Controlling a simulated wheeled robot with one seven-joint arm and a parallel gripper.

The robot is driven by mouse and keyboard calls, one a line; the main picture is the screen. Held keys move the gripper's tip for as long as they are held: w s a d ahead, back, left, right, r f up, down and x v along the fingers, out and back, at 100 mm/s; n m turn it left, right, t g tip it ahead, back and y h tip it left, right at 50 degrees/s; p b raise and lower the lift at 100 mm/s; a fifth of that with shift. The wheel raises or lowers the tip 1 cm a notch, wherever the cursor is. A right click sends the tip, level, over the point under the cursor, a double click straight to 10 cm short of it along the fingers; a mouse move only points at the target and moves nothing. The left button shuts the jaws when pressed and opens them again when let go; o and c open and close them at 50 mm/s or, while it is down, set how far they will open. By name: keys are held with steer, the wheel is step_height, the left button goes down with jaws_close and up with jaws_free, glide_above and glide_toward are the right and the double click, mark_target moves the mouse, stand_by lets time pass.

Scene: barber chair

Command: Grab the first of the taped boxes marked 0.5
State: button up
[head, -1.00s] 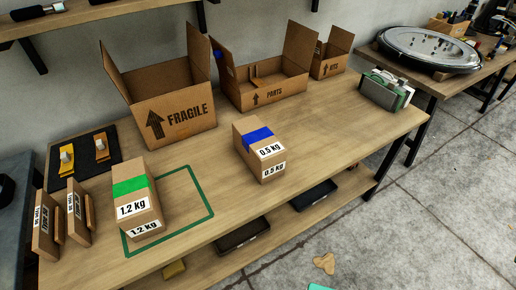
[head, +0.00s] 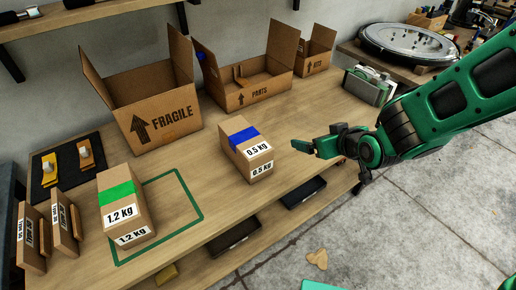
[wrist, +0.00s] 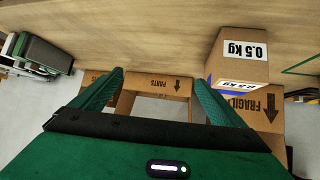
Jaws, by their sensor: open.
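A taped box marked 0.5 kg (head: 247,148) stands on the wooden bench, with blue tape across its top. It also shows in the wrist view (wrist: 238,62), right of my fingers. Another taped box, marked 1.2 kg with green tape (head: 125,205), stands farther left, partly over a green outlined square. My gripper (head: 312,147) is to the right of the 0.5 kg box, apart from it. In the wrist view my gripper (wrist: 160,88) has its two green fingers spread wide with nothing between them.
Open cartons stand along the back: FRAGILE (head: 160,120), PARTS (head: 240,95) and KITS (head: 318,62). A green and grey device (head: 368,85) sits at the bench's right end. Bare bench (head: 215,185) lies between the two taped boxes.

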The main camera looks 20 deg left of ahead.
mark_target(246, 136)
steer(key=s+a+n+y, duration=0.1)
steer(key=s+a, duration=0.1)
steer(key=a, duration=0.2)
steer(key=s+a+y, duration=0.2)
steer(key=a, duration=0.3)
steer(key=s+a+f+n+y, duration=0.1)
steer(key=s+a, duration=0.1)
steer(key=a, duration=0.3)
steer(key=shift+a+n+y, duration=0.15)
steer(key=shift+n+y, duration=0.15)
steer(key=x, duration=0.4)
steer(key=shift+w+a, duration=0.1)
steer(key=shift+a, duration=0.2)
steer(key=shift+x, duration=3.15)
steer(key=shift+a, duration=0.1)
steer(key=shift+c, duration=0.4)
steer(key=shift+r, duration=0.1)
steer(key=c, duration=2)
steer(key=shift+o, duration=0.2)
